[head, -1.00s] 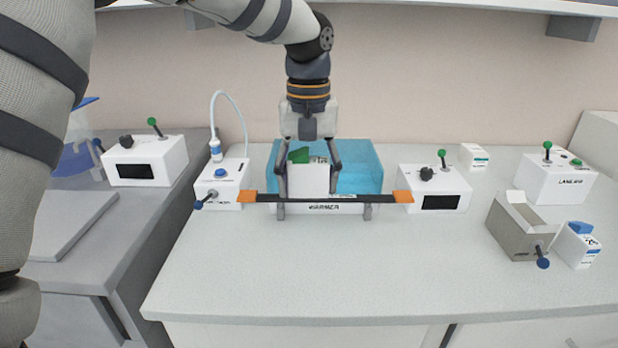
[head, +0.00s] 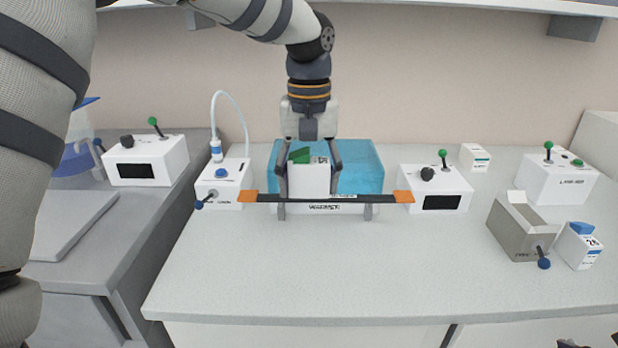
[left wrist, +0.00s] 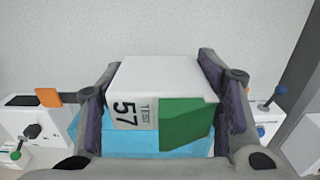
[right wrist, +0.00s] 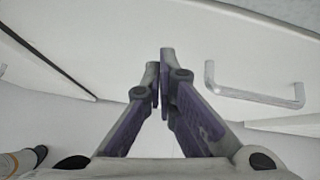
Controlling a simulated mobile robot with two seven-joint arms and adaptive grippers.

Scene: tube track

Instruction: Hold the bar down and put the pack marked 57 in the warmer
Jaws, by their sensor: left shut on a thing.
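The pack marked 57 (left wrist: 160,85) is a white box with a green patch and a "TEST 57" label. It also shows in the head view (head: 309,180). My left gripper (head: 309,188) is shut on it, a finger on each side, at the warmer. The warmer (head: 365,165) is a translucent blue tub with a white labelled front. I cannot tell how deep the pack sits. The bar (head: 345,198) is dark with orange ends and runs across the warmer's front; no gripper visibly holds it. My right gripper (right wrist: 160,75) is shut and empty, outside the head view.
White control boxes stand left (head: 222,183) and right (head: 435,188) of the warmer. The counter front is clear. The right wrist view shows a handle (right wrist: 250,92).

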